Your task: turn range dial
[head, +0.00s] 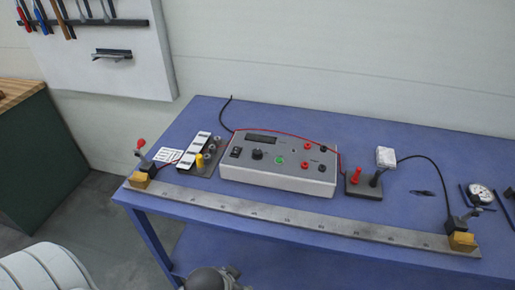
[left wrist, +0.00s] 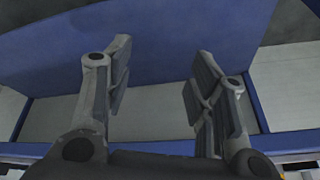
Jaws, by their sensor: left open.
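The range dial seems to be the black round knob (head: 257,154) on the front of a grey instrument box (head: 240,171) on the blue table. Its pointer setting is too small to read. My left gripper (left wrist: 163,75) is open and empty in the left wrist view, its two fingers well apart. That view shows blue table structure and grey floor, and no dial. In the head view, a dark grey part of my arm shows at the bottom edge, below the table's front and apart from the box. My right gripper is not in view.
The box also bears a rocker switch (head: 236,152), a dark display (head: 262,138), a green button (head: 280,160) and red and black terminals. A long metal bar (head: 290,219) lies along the front. A terminal stand (head: 362,190) is right of the box; a red wire crosses its top.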

